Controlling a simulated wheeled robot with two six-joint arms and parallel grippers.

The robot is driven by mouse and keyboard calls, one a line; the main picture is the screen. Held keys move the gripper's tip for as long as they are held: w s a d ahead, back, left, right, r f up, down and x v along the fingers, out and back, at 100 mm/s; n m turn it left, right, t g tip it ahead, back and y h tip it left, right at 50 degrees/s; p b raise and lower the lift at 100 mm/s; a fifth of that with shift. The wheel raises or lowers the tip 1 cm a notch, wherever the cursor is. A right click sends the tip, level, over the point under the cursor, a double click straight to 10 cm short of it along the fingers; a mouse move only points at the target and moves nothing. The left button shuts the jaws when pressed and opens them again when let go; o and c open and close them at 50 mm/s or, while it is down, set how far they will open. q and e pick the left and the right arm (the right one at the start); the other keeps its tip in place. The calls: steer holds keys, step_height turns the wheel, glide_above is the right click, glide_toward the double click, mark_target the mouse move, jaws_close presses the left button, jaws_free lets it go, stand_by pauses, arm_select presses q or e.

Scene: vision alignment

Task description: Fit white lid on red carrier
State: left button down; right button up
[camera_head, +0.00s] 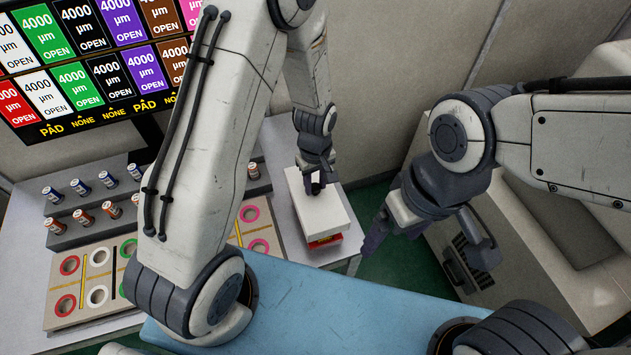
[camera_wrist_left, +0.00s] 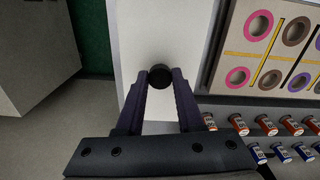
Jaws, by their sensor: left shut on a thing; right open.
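The white lid (camera_head: 322,213) is a flat white box shape with a dark round knob on top. It sits on or just above the red carrier (camera_head: 325,241), of which only a red strip shows below the lid's near edge. My left gripper (camera_head: 315,186) points down and is shut on the lid's knob. In the left wrist view the two fingers (camera_wrist_left: 160,84) close around the black knob (camera_wrist_left: 238,76), with the white lid (camera_wrist_left: 150,25) beneath. I cannot tell whether the lid is fully seated. My right gripper (camera_head: 420,225) is open and empty, right of the table.
A board with coloured rings (camera_head: 97,275) lies left of the lid, with racks of small cylinders (camera_head: 82,187) behind it. A screen (camera_head: 95,60) stands at the back left. A grey cabinet (camera_head: 520,240) is at the right, past a green floor gap (camera_head: 385,262).

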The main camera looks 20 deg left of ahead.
mark_target(315, 198)
arm_select(q)
steer(key=shift+f+b, duration=2.5)
steer(key=shift+f, duration=1)
steer(key=shift+c, duration=2.3)
jaws_free()
step_height(315, 198, up, 11)
steer(key=shift+f+b, duration=0.2)
steer(key=shift+b, duration=0.35)
steer(key=s+d+r+m, duration=0.2)
steer(key=s+r+m, duration=0.1)
steer(key=s+m, duration=0.2)
steer(key=s+d+r+m, duration=0.3)
steer(key=s+r+m, duration=0.1)
steer(key=s, duration=0.4)
steer(key=s+d+r+m+h, duration=0.1)
steer(key=s+d+r+m, duration=0.1)
steer(key=s+r+m, duration=0.2)
steer(key=s+m, duration=0.2)
steer(key=shift+s+d+m, duration=0.3)
steer(key=shift+m, duration=0.1)
